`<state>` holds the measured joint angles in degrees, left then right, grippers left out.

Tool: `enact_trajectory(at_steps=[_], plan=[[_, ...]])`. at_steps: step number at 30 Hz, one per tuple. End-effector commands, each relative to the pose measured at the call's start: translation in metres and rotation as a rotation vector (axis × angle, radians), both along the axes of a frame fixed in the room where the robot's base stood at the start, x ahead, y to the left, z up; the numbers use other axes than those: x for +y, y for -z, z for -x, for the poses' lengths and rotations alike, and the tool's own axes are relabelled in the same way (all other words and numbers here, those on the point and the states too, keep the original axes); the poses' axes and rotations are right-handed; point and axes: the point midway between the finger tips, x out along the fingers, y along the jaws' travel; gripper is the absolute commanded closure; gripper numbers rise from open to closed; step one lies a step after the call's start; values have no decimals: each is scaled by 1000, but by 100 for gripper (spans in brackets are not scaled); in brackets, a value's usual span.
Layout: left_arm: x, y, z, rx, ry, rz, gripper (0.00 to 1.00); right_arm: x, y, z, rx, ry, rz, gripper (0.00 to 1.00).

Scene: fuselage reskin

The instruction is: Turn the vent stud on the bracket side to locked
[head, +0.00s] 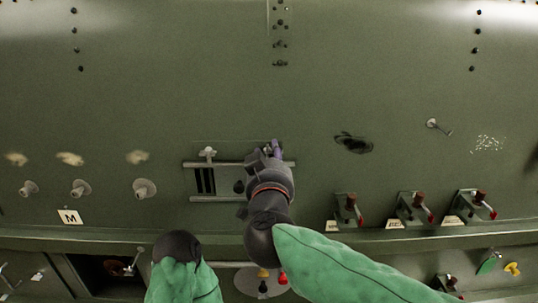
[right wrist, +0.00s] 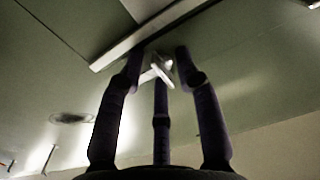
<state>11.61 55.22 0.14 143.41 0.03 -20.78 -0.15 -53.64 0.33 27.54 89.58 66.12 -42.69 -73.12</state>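The vent (head: 206,181) is a dark slatted opening between two pale horizontal rails on the green skin panel. A pale stud (head: 208,153) sits at the left end of its upper rail. My right gripper (head: 275,150) is at the right end of that rail and hides that end in the head view. In the right wrist view its three dark fingers (right wrist: 160,62) are spread open around a white winged stud (right wrist: 161,73), with gaps visible beside it. Whether a fingertip touches it, I cannot tell. My left arm shows at bottom, its fingers out of view.
Brackets with red-tipped levers (head: 413,208) stand on the ledge to the right. Conical knobs (head: 80,188) and an M card (head: 69,217) are at left. A pin (head: 438,127) sticks out at right. A shelf edge (head: 400,236) runs below. The panel above the vent is clear.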

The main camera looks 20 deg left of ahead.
Motion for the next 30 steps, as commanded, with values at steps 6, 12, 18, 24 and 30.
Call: enact_trajectory(at_steps=[6,12,18,24,30], plan=[[0,0,0,0,0,0,65,0,0,0,0,0,0,82],[0,0,0,1,0,0,65,0,0,0,0,1,0,100],[0,0,0,0,0,0,65,0,0,0,4,1,-12,100],[0,0,0,0,0,0,65,-1,0,0,23,1,-80,100],[0,1,0,0,0,0,65,-1,1,0,62,2,-218,100]])
